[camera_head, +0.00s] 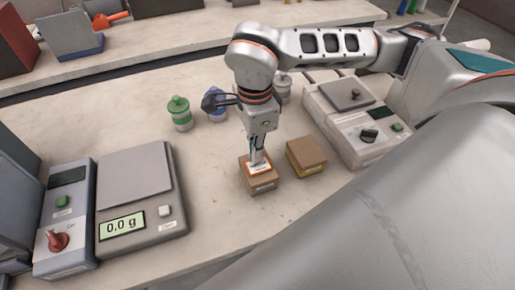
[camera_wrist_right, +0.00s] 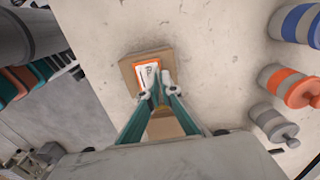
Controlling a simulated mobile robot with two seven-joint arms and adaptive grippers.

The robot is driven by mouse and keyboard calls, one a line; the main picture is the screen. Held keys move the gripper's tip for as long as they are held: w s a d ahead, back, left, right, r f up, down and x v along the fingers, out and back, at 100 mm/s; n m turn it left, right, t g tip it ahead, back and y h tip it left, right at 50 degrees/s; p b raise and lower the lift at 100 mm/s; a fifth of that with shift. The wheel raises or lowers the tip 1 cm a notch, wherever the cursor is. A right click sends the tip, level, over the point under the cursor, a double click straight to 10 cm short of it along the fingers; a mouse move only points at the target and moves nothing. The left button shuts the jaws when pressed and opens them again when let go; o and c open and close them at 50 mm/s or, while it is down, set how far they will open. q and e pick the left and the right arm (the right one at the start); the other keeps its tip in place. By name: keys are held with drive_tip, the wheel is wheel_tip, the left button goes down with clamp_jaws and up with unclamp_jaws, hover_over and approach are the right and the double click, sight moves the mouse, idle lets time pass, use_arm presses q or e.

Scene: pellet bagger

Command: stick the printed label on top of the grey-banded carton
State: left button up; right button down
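The printed label (camera_head: 258,164), white with an orange border, is at the tips of my right gripper (camera_head: 257,150). It lies over the top of a brown carton (camera_head: 262,186), whose band colour is hard to make out. In the right wrist view the label (camera_wrist_right: 146,73) overlaps the carton top (camera_wrist_right: 128,68), and the right gripper's fingertips (camera_wrist_right: 156,90) close on its near edge. I cannot tell whether the whole label touches the carton. A second brown carton with a yellow band (camera_head: 306,156) stands just to the right. My left gripper is not in view.
A scale (camera_head: 137,190) reading 0.0 g and a control box (camera_head: 65,215) stand at left. Green-banded (camera_head: 180,114) and blue-banded (camera_head: 217,108) canisters stand behind. A grey machine (camera_head: 355,125) is at right. The table in front of the scale's right side is clear.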

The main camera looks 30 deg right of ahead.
drive_tip(key=shift+f, duration=0.2)
drive_tip(key=c, duration=2.2)
unclamp_jaws()
drive_tip(key=shift+r, duration=6.05)
